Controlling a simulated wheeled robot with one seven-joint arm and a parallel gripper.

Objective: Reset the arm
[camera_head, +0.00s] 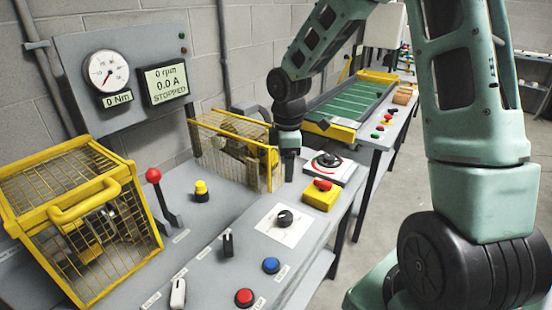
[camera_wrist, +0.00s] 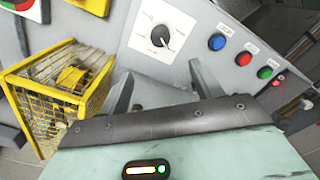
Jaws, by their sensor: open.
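My arm reaches from the right of the head view over the top and down to the bench. My gripper (camera_head: 289,168) hangs fingers-down above the grey bench (camera_head: 217,213), between a yellow mesh guard (camera_head: 232,146) and a white-plated dial (camera_head: 327,162). In the wrist view my gripper (camera_wrist: 163,84) shows two grey fingers spread apart with nothing between them, so it is open and empty. The fingertips are too small in the head view to tell their height over the bench.
A yellow cage (camera_head: 86,212), red-knobbed lever (camera_head: 153,176), yellow-and-red stop box (camera_head: 321,195), black knob (camera_head: 285,218), blue button (camera_head: 271,265) and red button (camera_head: 244,298) stand on the bench. A gauge (camera_head: 107,71) and a display reading STOPPED (camera_head: 166,82) are behind. Floor at right is clear.

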